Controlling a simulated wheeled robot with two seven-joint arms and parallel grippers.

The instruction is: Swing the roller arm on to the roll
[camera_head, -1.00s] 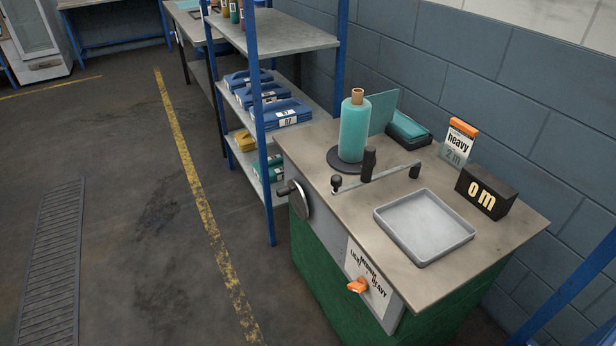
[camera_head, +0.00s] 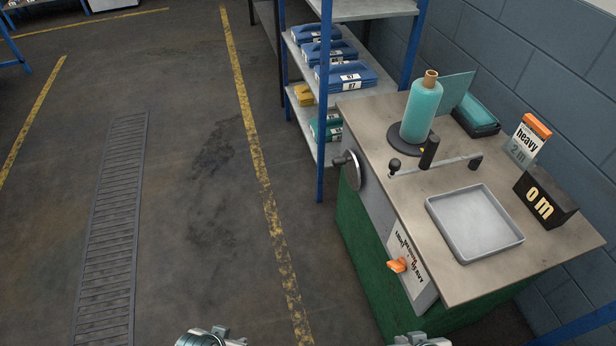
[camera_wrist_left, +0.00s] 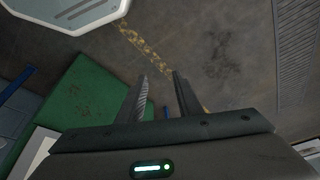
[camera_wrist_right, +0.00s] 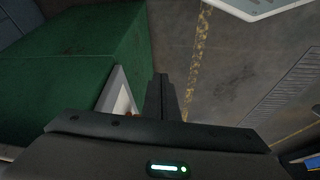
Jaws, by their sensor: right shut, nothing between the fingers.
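The roll (camera_head: 421,110) is a teal cylinder with a brown core, upright on a dark round base on the machine top. The roller arm (camera_head: 455,162) is a thin metal bar in front of it, with a black knob at its left end, a black upright cylinder and a dark post at the right end. The arm appears apart from the roll. My right gripper (camera_wrist_right: 160,80) is shut and empty, beside the green machine body. My left gripper (camera_wrist_left: 159,75) is open and empty above the floor. In the head view both show only at the bottom edge.
A handwheel (camera_head: 347,171) and an orange knob (camera_head: 397,265) stick out in front. Shelving (camera_head: 325,95) stands behind. The floor on the left is clear.

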